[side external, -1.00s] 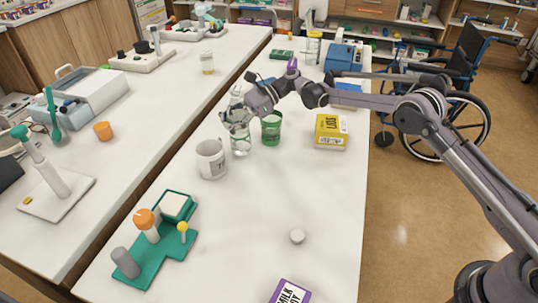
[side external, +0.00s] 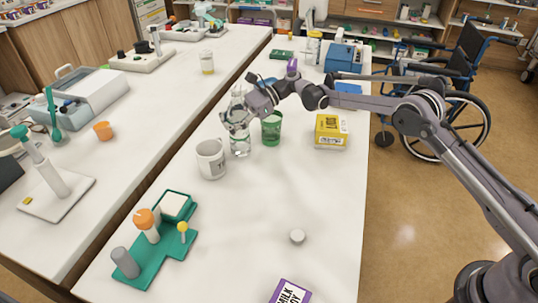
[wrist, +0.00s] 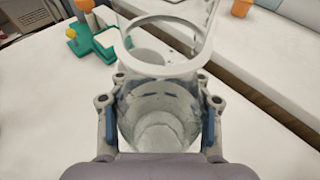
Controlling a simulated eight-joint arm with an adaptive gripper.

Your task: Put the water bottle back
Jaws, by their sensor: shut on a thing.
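The clear water bottle (side external: 240,144) stands upright on the white table, between the white mug and the green cup. My gripper (side external: 237,118) is shut around its middle, coming in from the right. In the wrist view the bottle (wrist: 158,110) fills the space between the two fingers of my gripper (wrist: 160,115). The bottle's base looks to be on or very near the table; I cannot tell if it touches. My fingers hide part of its side.
The white mug (side external: 211,159) stands close at the left front. The green cup (side external: 271,129) is just right of the bottle. A yellow box (side external: 331,130) is further right. The table's middle front is clear.

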